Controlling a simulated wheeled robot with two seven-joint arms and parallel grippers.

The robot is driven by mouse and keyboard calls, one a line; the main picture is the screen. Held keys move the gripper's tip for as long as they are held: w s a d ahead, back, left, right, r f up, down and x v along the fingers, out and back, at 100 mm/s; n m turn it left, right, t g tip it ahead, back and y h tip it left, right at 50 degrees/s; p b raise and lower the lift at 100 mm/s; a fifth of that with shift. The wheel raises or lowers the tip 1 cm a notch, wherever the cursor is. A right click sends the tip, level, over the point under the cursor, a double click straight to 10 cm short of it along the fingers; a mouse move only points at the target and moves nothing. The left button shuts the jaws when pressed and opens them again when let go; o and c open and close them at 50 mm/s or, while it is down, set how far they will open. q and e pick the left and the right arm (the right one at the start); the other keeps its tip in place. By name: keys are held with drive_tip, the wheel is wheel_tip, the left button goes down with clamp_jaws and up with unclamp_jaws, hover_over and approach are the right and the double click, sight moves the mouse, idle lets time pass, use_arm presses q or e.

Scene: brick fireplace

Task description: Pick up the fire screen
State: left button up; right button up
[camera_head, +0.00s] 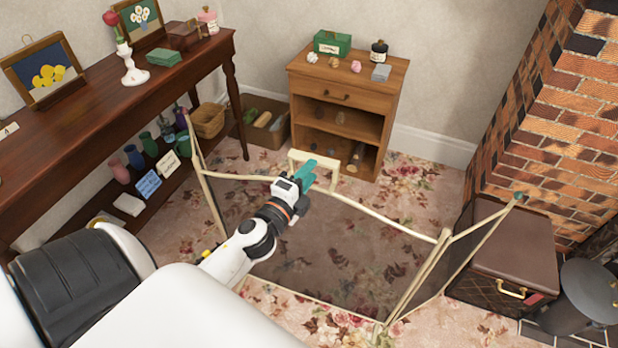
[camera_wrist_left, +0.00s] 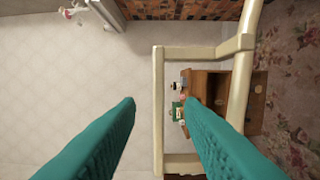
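The fire screen (camera_head: 335,250) stands on the flowered carpet in the head view, with a cream frame, dark see-through mesh and folded side panels. A squared cream handle (camera_head: 333,160) rises from its top rail. My left gripper (camera_head: 306,172) is at the handle, its teal fingers overlapping it in the picture. In the left wrist view the left gripper (camera_wrist_left: 161,98) is open. The handle's bar (camera_wrist_left: 158,75) shows in the gap between the fingertips, with no visible contact. I cannot tell how deep between the fingers it lies. My right gripper is in neither view.
A wooden cabinet (camera_head: 351,80) with small items stands behind the screen. A long dark table (camera_head: 110,95) is at left. A brown chest (camera_head: 510,255) and a black bucket (camera_head: 588,290) stand at right by the brick fireplace (camera_head: 555,120). Carpet is open behind the screen.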

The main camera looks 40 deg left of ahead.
sight(319, 160)
use_arm(q)
drive_tip(key=w, duration=0.5)
drive_tip(key=shift+w+a, duration=0.1)
drive_tip(key=shift+a, duration=0.1)
clamp_jaws()
idle(1.1)
drive_tip(key=shift+r, duration=0.25)
